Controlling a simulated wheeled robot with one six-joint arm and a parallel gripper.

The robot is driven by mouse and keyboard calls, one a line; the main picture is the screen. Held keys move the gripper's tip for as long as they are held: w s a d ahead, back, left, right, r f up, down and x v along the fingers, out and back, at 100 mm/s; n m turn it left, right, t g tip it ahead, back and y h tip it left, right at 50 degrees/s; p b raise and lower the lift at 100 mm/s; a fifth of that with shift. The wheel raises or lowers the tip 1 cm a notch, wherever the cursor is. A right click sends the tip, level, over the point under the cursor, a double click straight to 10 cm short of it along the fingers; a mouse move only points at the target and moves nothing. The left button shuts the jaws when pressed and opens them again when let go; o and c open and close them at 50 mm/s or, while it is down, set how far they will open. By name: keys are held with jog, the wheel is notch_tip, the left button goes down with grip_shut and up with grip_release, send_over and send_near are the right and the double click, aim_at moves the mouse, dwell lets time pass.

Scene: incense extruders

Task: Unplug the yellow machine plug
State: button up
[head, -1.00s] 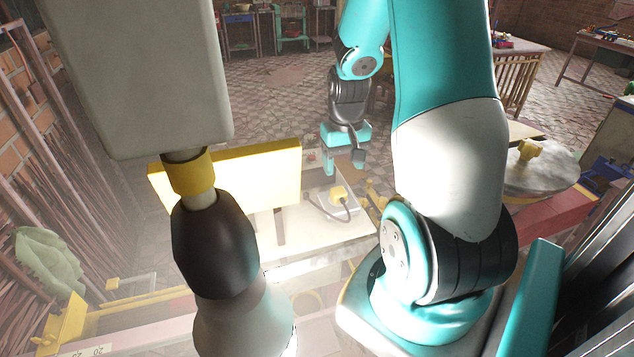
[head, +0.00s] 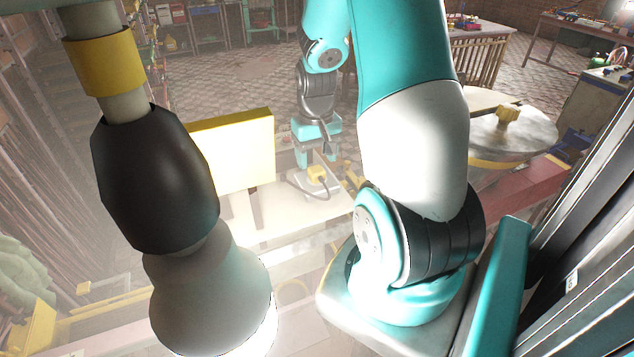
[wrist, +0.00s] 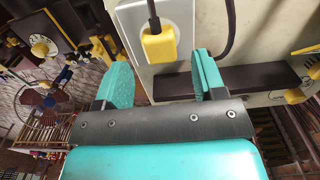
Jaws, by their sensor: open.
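The yellow plug (head: 317,174) sits on a pale outlet block (head: 322,188) on the white table, with a dark cord running off it to the left. In the wrist view the yellow plug (wrist: 158,45) is upper centre on the pale block (wrist: 178,15), its dark cord leading up. My gripper (head: 316,158) is just behind the plug in the head view. In the wrist view its two teal fingers (wrist: 160,78) are spread apart, with the plug ahead of the gap between them. The gripper is open and empty. I cannot tell the exact distance to the plug.
A yellow-edged panel (head: 232,150) stands left of the plug. A large lamp (head: 155,180) blocks the left foreground. A round grey disc with a yellow knob (head: 508,115) is at right. Tiled floor (head: 270,70) lies open behind.

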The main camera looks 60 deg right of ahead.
aim_at(316, 169)
notch_tip(316, 169, down, 4)
jog(key=shift+f+b, duration=0.15)
jog(key=shift+b, duration=0.9)
dwell(0.3)
grip_shut()
jog(key=shift+r+p, duration=2.95)
jog(key=shift+r, duration=0.15)
